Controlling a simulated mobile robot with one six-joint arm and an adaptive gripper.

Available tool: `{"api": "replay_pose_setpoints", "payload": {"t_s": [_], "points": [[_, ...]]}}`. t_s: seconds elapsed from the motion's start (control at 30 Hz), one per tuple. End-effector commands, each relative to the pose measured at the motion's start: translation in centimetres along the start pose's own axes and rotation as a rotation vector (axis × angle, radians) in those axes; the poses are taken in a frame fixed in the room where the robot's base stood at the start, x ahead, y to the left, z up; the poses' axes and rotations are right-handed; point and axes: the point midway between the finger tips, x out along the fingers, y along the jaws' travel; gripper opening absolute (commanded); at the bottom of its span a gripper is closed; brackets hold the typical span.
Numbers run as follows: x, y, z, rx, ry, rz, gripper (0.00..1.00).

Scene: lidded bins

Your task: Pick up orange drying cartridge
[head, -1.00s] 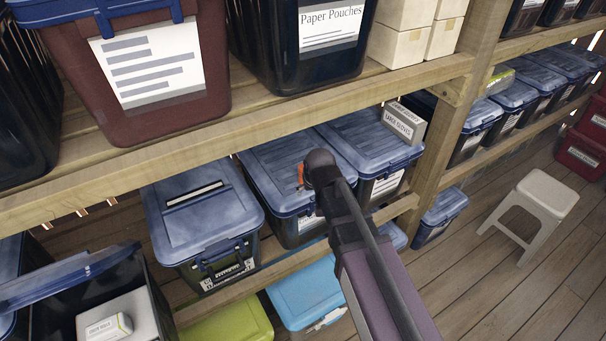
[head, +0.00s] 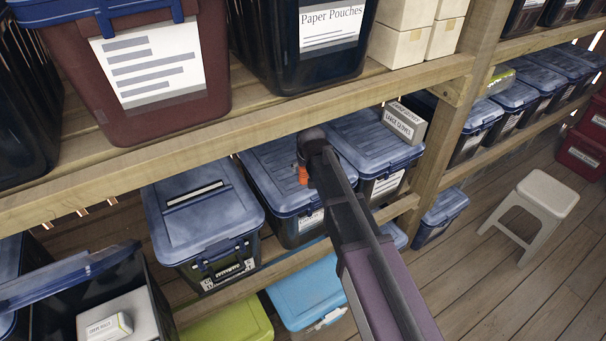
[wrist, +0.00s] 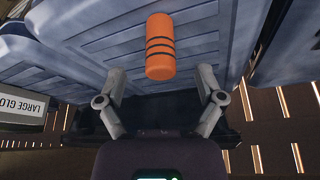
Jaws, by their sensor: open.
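The orange drying cartridge (wrist: 160,46) is a short orange cylinder with dark bands. In the wrist view it lies on a blue bin lid (wrist: 91,31), just beyond my fingertips. In the head view only a bit of orange (head: 303,174) shows beside the end of my arm, on the middle blue-lidded bin (head: 268,180) of the lower shelf. My gripper (wrist: 160,78) is open, with one finger on each side of the cartridge's line and nothing between them. In the head view my arm hides the fingers.
A glove box (head: 404,123) stands on the lid to the right. A blue-lidded bin (head: 203,215) stands to the left. The upper shelf's wooden beam (head: 240,133) runs close above my arm, and a wooden post (head: 452,130) stands right.

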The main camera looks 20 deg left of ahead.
Motion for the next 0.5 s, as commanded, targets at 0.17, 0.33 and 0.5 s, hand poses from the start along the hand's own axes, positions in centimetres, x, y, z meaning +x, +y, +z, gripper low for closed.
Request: {"api": "replay_pose_setpoints", "payload": {"t_s": [0.17,0.33,0.5], "points": [[0.0,0.0,-0.1,0.000,0.000,0.000,0.87],[0.4,0.0,-0.9,0.001,0.000,0.000,0.87],[1.6,0.0,-1.3,0.001,0.000,0.000,0.87]]}}
